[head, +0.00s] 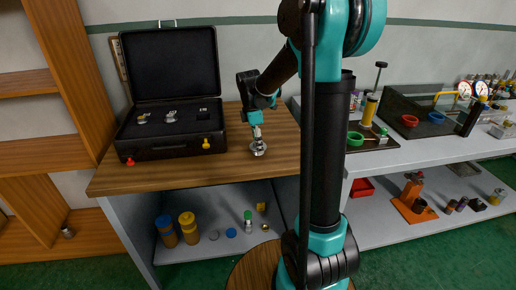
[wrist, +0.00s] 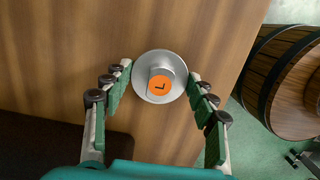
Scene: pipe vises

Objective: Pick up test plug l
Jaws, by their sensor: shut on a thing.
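Test plug l (head: 258,149) is a silver round metal plug on the wooden bench top, right of the open black case. In the wrist view the plug (wrist: 141,67) shows a wide metal flange and an orange cap marked with a dark letter L. My gripper (head: 257,133) points down over it. In the wrist view, the two green-padded fingers of my gripper (wrist: 161,84) are shut on the plug from both sides. Whether the plug rests on the wood or is slightly raised, I cannot tell. Its underside is hidden.
The open black case (head: 170,153) holds several metal fittings, with red and yellow pieces at its front. A grey bench (head: 420,150) with tools is to the right. Bare wood surrounds the plug.

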